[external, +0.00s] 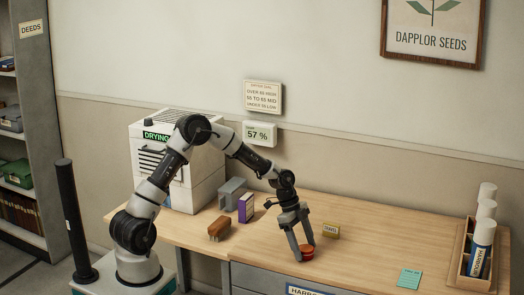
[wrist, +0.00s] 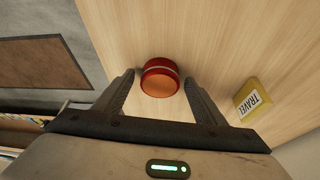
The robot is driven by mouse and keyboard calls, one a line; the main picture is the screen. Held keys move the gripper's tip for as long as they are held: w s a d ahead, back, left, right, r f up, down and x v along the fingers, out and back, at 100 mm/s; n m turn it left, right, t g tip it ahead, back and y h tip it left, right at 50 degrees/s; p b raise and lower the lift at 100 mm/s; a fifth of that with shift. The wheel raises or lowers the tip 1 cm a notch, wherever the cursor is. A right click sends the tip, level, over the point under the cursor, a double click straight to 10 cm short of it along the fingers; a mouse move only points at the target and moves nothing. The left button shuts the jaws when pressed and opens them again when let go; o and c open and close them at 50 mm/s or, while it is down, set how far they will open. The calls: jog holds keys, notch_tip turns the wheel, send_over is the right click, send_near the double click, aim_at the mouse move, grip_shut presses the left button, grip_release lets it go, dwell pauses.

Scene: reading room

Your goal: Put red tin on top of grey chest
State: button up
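The red tin (external: 307,254), round with an orange-brown top, sits on the wooden desk near its front edge. In the wrist view the red tin (wrist: 160,79) lies ahead of and between the two fingers, with gaps on both sides. My gripper (external: 299,253) is open above and beside the tin, pointing down; its fingers (wrist: 160,82) hold nothing. A small grey box-like thing (external: 233,189), which may be the grey chest, stands toward the back left of the desk. Its front is partly hidden by the purple box.
A purple box (external: 246,208) and a brown block-like object (external: 219,229) stand left of my gripper. A yellow TRAVEL box (external: 330,230) is right of the tin. A white drying cabinet (external: 204,178) is at left, a wooden rack (external: 462,262) at far right.

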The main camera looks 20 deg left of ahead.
jog(key=shift+a+r, duration=0.1)
jog(key=shift+r, duration=0.35)
jog(key=p+v, duration=0.2)
jog(key=v, duration=0.9)
jog(key=shift+r, duration=0.3)
